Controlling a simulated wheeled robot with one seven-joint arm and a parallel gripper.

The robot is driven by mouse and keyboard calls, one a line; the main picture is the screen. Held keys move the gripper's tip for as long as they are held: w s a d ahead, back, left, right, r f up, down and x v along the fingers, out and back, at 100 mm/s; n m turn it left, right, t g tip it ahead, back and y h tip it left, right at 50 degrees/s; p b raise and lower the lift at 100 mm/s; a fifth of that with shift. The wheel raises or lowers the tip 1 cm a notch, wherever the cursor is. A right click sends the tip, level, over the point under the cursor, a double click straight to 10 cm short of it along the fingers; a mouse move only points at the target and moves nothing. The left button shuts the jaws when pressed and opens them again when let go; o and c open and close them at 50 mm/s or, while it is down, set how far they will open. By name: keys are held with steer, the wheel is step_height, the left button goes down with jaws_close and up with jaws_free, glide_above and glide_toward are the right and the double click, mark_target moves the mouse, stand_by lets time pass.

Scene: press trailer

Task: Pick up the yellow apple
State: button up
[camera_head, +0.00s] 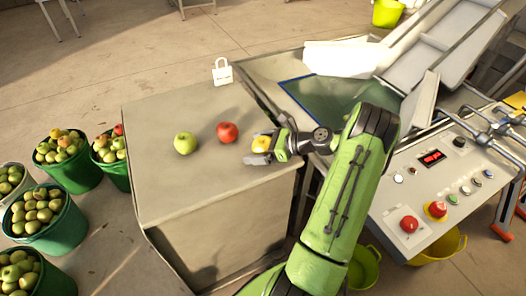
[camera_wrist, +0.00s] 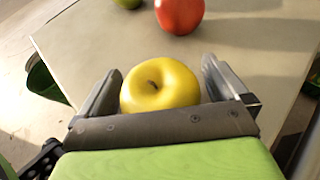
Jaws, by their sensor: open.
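The yellow apple (camera_head: 261,144) sits on the grey table (camera_head: 205,190), near its right side. In the wrist view the yellow apple (camera_wrist: 160,84) lies between the two metal fingers of my gripper (camera_wrist: 165,88), stem upward, its lower part hidden by the gripper body. The fingers stand on both sides of it; a narrow gap shows on the right, and I cannot tell whether the left finger touches. In the head view my gripper (camera_head: 262,146) reaches the apple from the right, open around it.
A red apple (camera_head: 228,132) and a green apple (camera_head: 185,143) sit to the left on the table. A white tag (camera_head: 222,72) stands at the back edge. Several green buckets (camera_head: 75,172) of apples stand on the floor left. A machine with a control panel (camera_head: 432,190) is at right.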

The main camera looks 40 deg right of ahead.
mark_target(258, 139)
steer(key=shift+r, duration=0.1)
steer(key=c, duration=1.1)
step_height(258, 139, up, 10)
steer(key=p, duration=0.4)
steer(key=shift+p, duration=0.3)
